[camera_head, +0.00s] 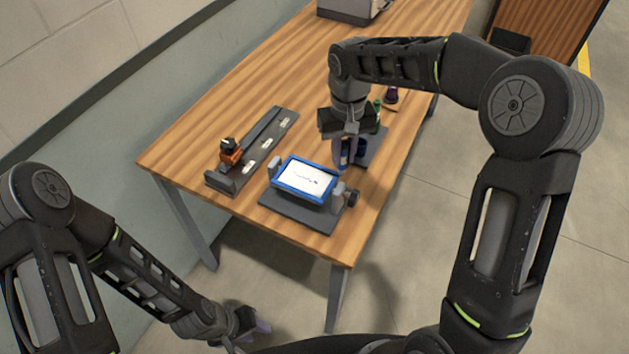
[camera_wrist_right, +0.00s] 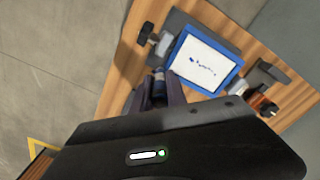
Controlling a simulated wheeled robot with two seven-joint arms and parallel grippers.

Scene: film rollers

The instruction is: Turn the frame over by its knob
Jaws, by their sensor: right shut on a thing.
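The blue frame (camera_head: 304,179) holds a white sheet with dark marks, face up and slightly tilted, between two grey posts on a dark base. It also shows in the right wrist view (camera_wrist_right: 205,61). Its dark knob (camera_head: 352,198) sits at the right post; the wrist view shows it too (camera_wrist_right: 148,33). My right gripper (camera_head: 347,158) is beyond the frame, apart from the knob, shut on a small dark-blue cylinder (camera_wrist_right: 158,86); fingers partly hide it. My left gripper (camera_head: 250,332) is low at the bottom, away from the table, with fingers apart and empty.
A long dark rail (camera_head: 262,142) with white pieces and an orange-and-black device (camera_head: 230,151) lies left of the frame. A dark tray (camera_head: 373,147) with a green item (camera_head: 377,106) stands behind my right gripper. A grey box (camera_head: 348,9) is at the far end.

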